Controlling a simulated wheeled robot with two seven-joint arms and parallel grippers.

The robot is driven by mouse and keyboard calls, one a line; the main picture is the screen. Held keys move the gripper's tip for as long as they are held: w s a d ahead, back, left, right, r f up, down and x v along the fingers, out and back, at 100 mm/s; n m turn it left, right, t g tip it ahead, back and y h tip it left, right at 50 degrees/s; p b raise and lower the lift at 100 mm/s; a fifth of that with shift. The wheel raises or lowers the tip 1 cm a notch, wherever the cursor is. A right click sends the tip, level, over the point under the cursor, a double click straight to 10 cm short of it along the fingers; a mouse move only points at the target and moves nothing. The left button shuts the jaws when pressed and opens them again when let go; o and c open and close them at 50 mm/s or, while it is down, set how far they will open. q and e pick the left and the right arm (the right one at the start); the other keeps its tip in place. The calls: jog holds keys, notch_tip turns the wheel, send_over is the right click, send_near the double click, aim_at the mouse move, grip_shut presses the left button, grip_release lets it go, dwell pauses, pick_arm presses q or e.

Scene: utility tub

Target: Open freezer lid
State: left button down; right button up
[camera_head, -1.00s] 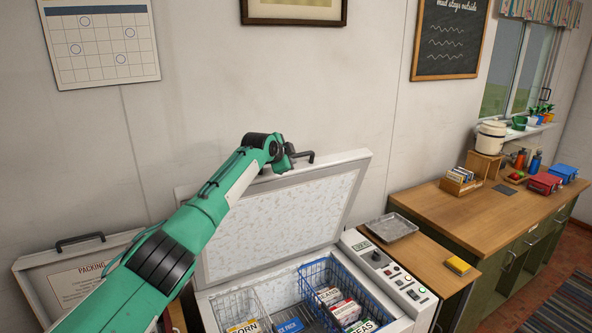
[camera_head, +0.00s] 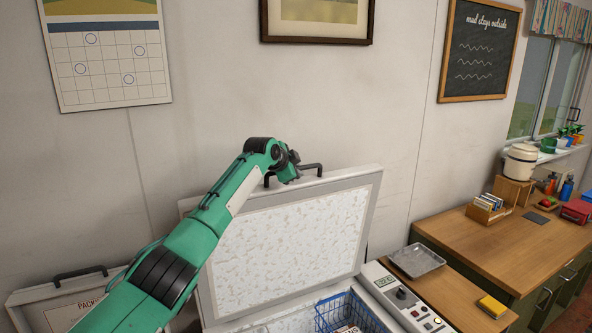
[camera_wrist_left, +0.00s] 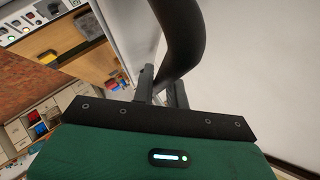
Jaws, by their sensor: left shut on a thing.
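The freezer lid (camera_head: 290,240) stands raised and tilted back towards the wall, its frosted inner side facing me. A dark handle (camera_head: 308,167) is on its top edge. My left gripper (camera_head: 290,174) is at this handle. In the left wrist view the fingers of my left gripper (camera_wrist_left: 162,88) are closed around the thick dark handle bar (camera_wrist_left: 178,40). The freezer's inside shows only in part at the bottom, with a blue wire basket (camera_head: 345,312). My right gripper is not in view.
A control panel (camera_head: 405,298) is on the freezer's right. A wooden counter (camera_head: 480,238) stands farther right. A second panel with a handle (camera_head: 80,272) leans at the left.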

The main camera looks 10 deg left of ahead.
pick_arm(q)
jog(key=c, duration=1.4)
grip_release()
jog(key=shift+a+f, duration=0.15)
jog(key=shift+f, duration=0.1)
jog(key=shift+r, duration=0.1)
jog(key=shift+s+a+r+b, duration=0.15)
jog(key=shift+s+r+b, duration=0.15)
jog(key=shift+s+b, duration=0.25)
jog(key=b+v, duration=0.6)
jog(key=v, duration=0.6)
jog(key=shift+r, duration=0.2)
jog(key=shift+s, duration=0.1)
